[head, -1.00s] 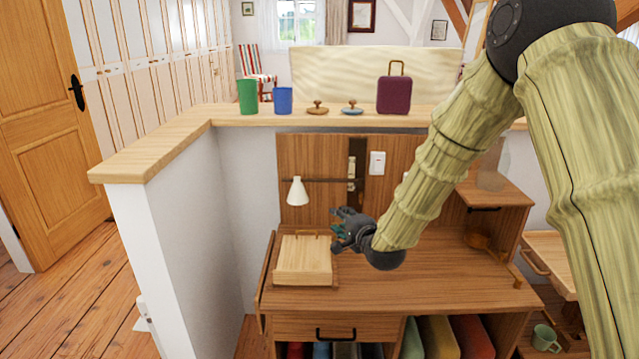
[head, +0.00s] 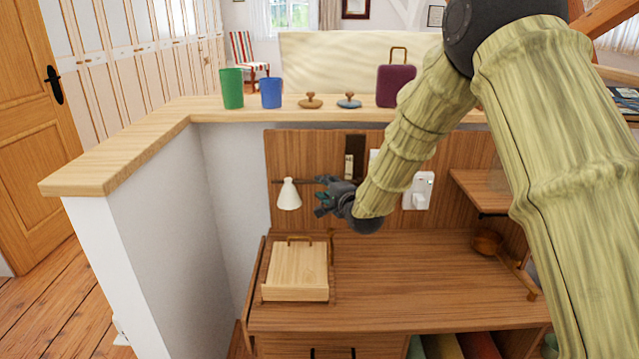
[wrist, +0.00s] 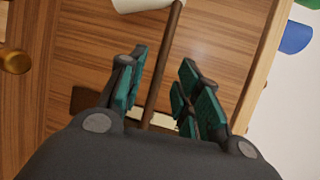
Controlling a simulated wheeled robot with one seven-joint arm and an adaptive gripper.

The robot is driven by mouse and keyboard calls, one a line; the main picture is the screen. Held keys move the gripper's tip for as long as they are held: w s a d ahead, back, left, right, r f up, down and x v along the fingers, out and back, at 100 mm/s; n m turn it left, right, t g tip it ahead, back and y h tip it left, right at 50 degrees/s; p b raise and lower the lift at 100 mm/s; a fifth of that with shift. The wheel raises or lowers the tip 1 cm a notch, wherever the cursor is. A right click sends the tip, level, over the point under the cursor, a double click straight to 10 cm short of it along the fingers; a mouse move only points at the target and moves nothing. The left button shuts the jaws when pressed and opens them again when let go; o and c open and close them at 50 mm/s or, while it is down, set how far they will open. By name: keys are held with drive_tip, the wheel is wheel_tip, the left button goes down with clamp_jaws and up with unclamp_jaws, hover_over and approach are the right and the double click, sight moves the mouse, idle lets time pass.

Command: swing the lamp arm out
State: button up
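The wall lamp has a white cone shade (head: 289,195) hanging from a thin dark lamp arm (head: 279,181). The lamp arm lies along the wooden back panel, left of a dark upright strip. My gripper (head: 322,197) is in front of the panel, just right of the shade and at about the lamp arm's height. In the wrist view, the lamp arm (wrist: 165,65) runs between the spread teal fingers of my gripper (wrist: 164,85), and the shade (wrist: 146,4) is at the top edge. The fingers are open, with gaps visible beside the lamp arm. Contact cannot be told.
A desk (head: 400,275) below carries a wooden box (head: 297,272) at left and a small bowl (head: 487,242) at right. Cups, lids and a purple case (head: 396,88) stand on the ledge (head: 120,155) above. A white wall fixture (head: 419,190) is right of my gripper.

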drive_tip(key=shift+x, duration=2.75)
clamp_jaws()
